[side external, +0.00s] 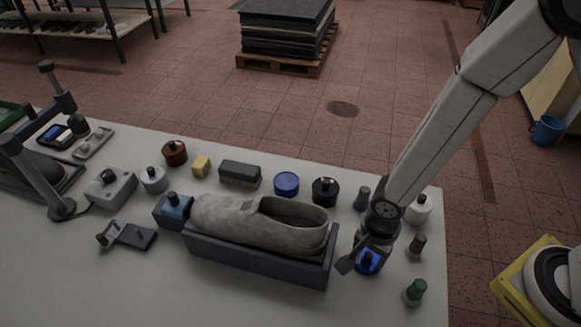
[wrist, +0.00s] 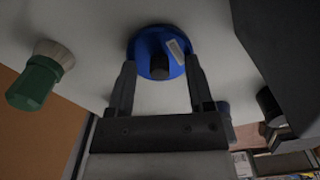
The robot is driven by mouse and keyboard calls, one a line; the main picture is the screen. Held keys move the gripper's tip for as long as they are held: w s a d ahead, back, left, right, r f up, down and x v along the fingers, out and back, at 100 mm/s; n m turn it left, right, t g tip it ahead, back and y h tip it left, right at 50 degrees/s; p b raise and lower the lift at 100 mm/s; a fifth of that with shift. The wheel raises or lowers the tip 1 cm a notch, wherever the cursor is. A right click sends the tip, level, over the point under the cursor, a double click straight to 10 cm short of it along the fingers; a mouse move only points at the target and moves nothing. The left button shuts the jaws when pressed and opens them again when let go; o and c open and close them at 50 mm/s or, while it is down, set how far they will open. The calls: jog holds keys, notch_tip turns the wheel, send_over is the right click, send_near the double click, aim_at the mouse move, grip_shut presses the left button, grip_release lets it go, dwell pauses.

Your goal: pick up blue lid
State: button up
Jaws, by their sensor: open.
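The blue lid (side external: 368,266) is round with a dark knob and stands on the bench right of the shoe's dark tray. My gripper (side external: 358,257) is low over it and partly covers it in the side view. In the wrist view the lid (wrist: 145,47) lies at and just beyond the fingertips, with its dark knob between the finger lines and a pale label on top. My gripper (wrist: 160,72) is open, one finger to each side. I cannot tell whether the fingers touch the lid.
A grey shoe (side external: 255,222) sits in the dark tray (side external: 260,260) close to my gripper's left. A green-capped bottle (side external: 414,292) and a dark-capped bottle (side external: 416,247) stand to the right. A second blue round item (side external: 286,184) and a black jar (side external: 325,192) stand behind the shoe.

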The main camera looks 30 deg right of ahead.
aim_at(369, 254)
grip_shut()
jog(key=shift+r, duration=0.2)
dwell(0.3)
notch_tip(369, 254, up, 10)
jog(key=shift+f, duration=0.2)
dwell(0.6)
jog(key=shift+r, duration=0.15)
dwell(0.5)
